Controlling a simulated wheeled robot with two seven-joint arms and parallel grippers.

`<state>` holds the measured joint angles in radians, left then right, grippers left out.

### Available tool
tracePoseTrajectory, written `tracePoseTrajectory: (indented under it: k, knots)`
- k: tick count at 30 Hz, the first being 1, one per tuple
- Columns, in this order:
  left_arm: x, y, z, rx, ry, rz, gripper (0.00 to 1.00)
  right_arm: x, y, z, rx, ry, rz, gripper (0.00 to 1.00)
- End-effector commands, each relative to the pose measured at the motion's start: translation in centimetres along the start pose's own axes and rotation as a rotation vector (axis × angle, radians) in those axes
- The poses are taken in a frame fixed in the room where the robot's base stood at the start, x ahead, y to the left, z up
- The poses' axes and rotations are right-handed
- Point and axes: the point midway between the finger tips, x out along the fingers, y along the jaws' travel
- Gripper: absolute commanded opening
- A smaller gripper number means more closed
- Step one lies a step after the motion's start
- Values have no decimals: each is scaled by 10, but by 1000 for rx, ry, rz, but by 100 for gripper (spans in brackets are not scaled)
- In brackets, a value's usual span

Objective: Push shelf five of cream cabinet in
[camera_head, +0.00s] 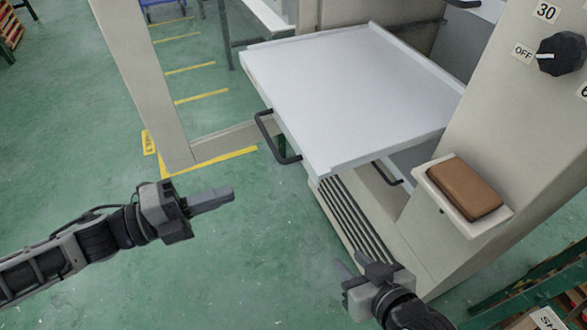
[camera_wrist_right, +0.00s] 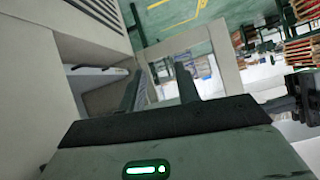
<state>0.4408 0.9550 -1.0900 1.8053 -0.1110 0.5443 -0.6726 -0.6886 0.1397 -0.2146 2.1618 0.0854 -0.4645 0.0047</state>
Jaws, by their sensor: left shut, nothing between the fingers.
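The cream cabinet (camera_head: 500,125) stands at the right, with a frame post on the left. A white shelf (camera_head: 345,85) sticks out of it, its black handle (camera_head: 272,140) on the front edge. Below it, a second black handle (camera_head: 388,174) shows partly; which shelf is number five I cannot tell. My left gripper (camera_head: 212,201) is shut and empty, left of and apart from the shelf handle. My right gripper (camera_head: 351,264) is below the shelf's front corner, near the slatted lower panel. In the right wrist view its fingers (camera_wrist_right: 161,88) are apart with nothing between them.
A brown pad on a white ledge (camera_head: 445,207) juts from the cabinet at the right. A black knob (camera_head: 561,54) sits above it. A green rack (camera_head: 535,290) stands at the lower right.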

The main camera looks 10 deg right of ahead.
Motion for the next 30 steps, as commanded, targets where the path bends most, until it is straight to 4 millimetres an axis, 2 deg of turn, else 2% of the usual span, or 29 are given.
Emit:
tracePoseTrajectory:
  k: [5,12,18,24,30]
  knots:
    - [27,-4,0,3,5,-5,0,-2,0,-2,-3,-4,2,33]
    - [80,-3,-1,0,4,-5,0,-2,1,1,-12,-21,9,33]
    - [116,-3,0,-1,1,-3,0,-4,2,-3,-19,-19,12,33]
    - [134,-2,0,-1,1,-2,0,-4,2,-3,-21,-20,13,33]
    - [137,-1,0,-1,0,-1,0,-3,2,-2,-22,-23,13,33]
